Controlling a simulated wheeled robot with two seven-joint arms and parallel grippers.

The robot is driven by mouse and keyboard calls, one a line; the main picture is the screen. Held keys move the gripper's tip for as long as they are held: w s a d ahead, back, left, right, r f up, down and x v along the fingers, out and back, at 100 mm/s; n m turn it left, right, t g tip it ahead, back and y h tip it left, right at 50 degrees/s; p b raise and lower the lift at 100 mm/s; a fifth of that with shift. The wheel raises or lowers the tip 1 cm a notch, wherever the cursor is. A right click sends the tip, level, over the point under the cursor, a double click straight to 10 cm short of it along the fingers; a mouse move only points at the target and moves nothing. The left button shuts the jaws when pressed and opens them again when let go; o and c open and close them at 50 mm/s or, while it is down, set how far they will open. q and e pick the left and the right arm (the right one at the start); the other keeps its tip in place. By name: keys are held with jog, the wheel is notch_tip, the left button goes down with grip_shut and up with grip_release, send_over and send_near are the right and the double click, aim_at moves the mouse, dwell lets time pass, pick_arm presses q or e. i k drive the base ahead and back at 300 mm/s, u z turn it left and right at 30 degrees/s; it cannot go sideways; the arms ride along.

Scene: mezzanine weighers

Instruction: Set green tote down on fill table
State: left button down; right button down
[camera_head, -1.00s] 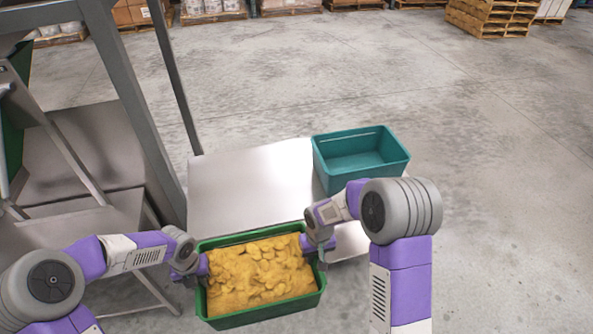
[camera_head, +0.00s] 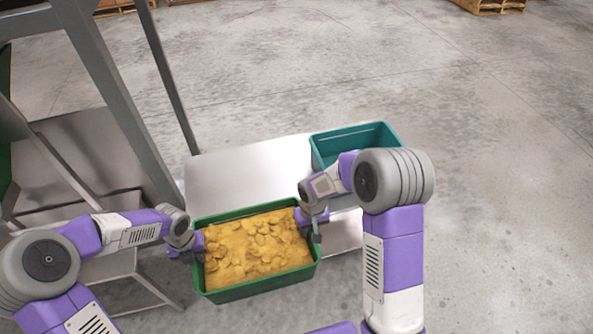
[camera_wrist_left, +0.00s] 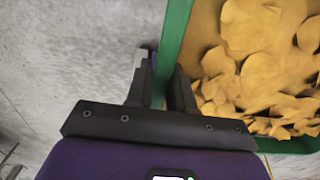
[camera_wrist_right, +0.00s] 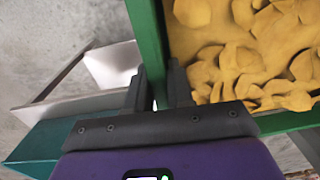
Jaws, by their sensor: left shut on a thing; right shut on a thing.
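The green tote (camera_head: 262,287) is full of yellow chips and hangs level between my two grippers at the near edge of the fill table. My left gripper (camera_head: 197,247) is shut on the tote's left rim; the left wrist view shows its fingers (camera_wrist_left: 160,88) on either side of the green wall. My right gripper (camera_head: 306,217) is shut on the right rim, with its fingers (camera_wrist_right: 155,90) astride the wall in the right wrist view. The fill table (camera_head: 235,172) is a bare metal top beyond the tote. The tote overlaps its near edge in the picture; the height gap is unclear.
A teal tote (camera_head: 352,139) stands on the table's right part, partly behind my right arm. A grey steel frame (camera_head: 112,95) with a slanting post rises at the left. The table's middle and left are clear. Open concrete floor lies to the right.

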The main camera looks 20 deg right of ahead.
aim_at(246, 195)
jog(key=i, duration=0.95)
